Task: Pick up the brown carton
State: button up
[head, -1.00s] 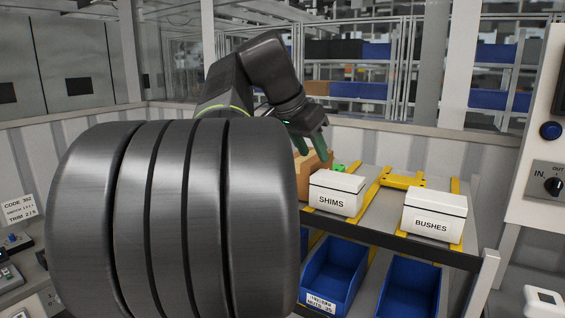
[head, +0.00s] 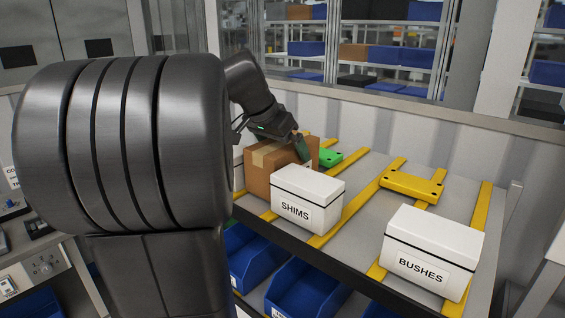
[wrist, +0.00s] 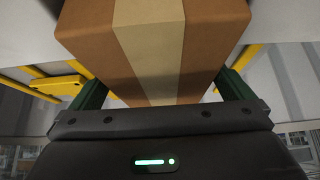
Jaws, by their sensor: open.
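The brown carton (head: 257,185), with a paler tape strip, stands on the shelf behind the white SHIMS box, which hides part of its front. My gripper (head: 302,148) is over the carton, its green finger at the carton's right side. In the wrist view the carton (wrist: 205,35) fills the upper middle, tape running down its centre. My gripper (wrist: 162,85) shows there open, with one green finger on each side of the carton. The carton's edges hide the fingertips, so I cannot tell whether they touch it.
The white SHIMS box (head: 306,197) stands close in front of the carton. A green part (head: 328,157) lies just behind it. A yellow part (head: 412,186) and the white BUSHES box (head: 433,250) are to the right. Blue bins (head: 305,290) sit below the shelf.

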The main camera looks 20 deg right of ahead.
jog(key=x, duration=0.2)
jog(key=shift+w+d+f, duration=0.1)
jog(key=shift+d+f, duration=0.05)
jog(key=shift+f, duration=0.15)
jog(key=c, duration=1.3)
jog(key=shift+r, duration=0.1)
notch_tip(320, 180, up, 10)
jog(key=shift+f, duration=0.15)
